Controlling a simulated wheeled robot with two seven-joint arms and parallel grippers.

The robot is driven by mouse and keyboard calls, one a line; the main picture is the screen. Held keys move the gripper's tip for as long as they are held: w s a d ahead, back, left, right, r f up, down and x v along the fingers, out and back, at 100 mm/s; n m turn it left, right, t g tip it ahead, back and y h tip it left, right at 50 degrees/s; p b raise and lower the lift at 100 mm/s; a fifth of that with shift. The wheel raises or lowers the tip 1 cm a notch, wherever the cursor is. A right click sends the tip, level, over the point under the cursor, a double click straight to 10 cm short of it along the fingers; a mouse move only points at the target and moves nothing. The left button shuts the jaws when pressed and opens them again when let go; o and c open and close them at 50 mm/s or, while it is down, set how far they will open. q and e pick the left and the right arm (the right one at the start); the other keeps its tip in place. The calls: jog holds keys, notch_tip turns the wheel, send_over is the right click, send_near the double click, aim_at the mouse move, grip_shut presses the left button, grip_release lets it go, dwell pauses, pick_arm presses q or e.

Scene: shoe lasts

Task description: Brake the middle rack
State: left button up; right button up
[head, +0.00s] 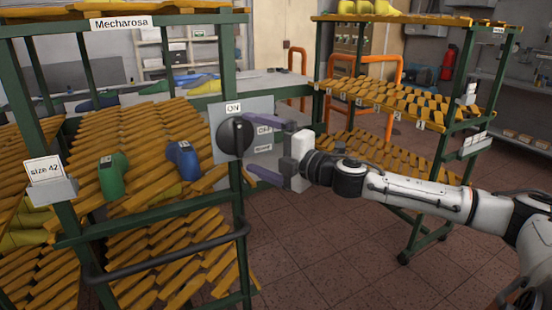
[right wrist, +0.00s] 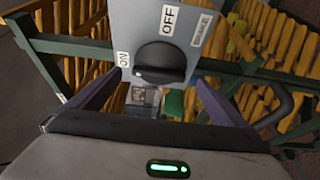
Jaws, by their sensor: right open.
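A green-framed rack (head: 228,70) labelled "Mecharosa" carries slanted orange-yellow slats in the head view. A grey panel (head: 257,107) on its right post bears a round black knob (head: 234,136) and labels ON, OFF and, in the right wrist view, BRAKE (right wrist: 204,29). There the knob (right wrist: 160,60) has its white mark at lower left, near the ON label (right wrist: 123,59). My right gripper (head: 247,144) is open in front of the panel, its purple fingers apart above and below the knob's level, with no visible grip on it. My left gripper is not in view.
Green (head: 112,176) and blue (head: 184,160) shoe lasts lie on the rack. A black handle bar (head: 170,257) crosses its lower front. Another slatted rack (head: 428,100) stands at the right. Orange rails (head: 388,70) stand behind. Bare tiled floor (head: 330,250) lies between the racks.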

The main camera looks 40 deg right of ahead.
jog(key=s+p, duration=0.1)
jog(key=s, duration=0.5)
jog(key=shift+s+d, duration=0.3)
jog(key=shift+d, duration=0.1)
dwell(0.7)
jog(key=s+d+f+m+g+h, duration=0.1)
jog(key=s+d+f+m+h, duration=0.15)
jog(key=f, duration=0.45)
jog(key=s+d+f+m+g+h, duration=0.15)
jog(key=f+m, duration=0.25)
jog(key=f, duration=0.4)
jog(key=s+a+f+m+g, duration=0.1)
jog(key=s+a+f+m, duration=0.25)
jog(key=f, duration=0.45)
jog(key=s+a+f+m+g, duration=0.25)
jog(key=s+f, duration=0.25)
jog(key=f, duration=0.3)
jog(key=s+a+f+m+g+y, duration=0.1)
jog(key=s+a+f, duration=0.2)
jog(key=a, duration=0.4)
jog(key=s+a+f+m+g+y, duration=0.1)
jog(key=s+a+f, duration=0.3)
jog(key=a, duration=0.4)
jog(key=s+a+f+m+g+y, duration=0.1)
jog(key=s+a+f+m, duration=0.2)
jog(key=a+f, duration=0.3)
jog(key=shift+s+a+y, duration=0.3)
jog(key=shift+s+a, duration=0.35)
jog(key=shift+a, duration=0.55)
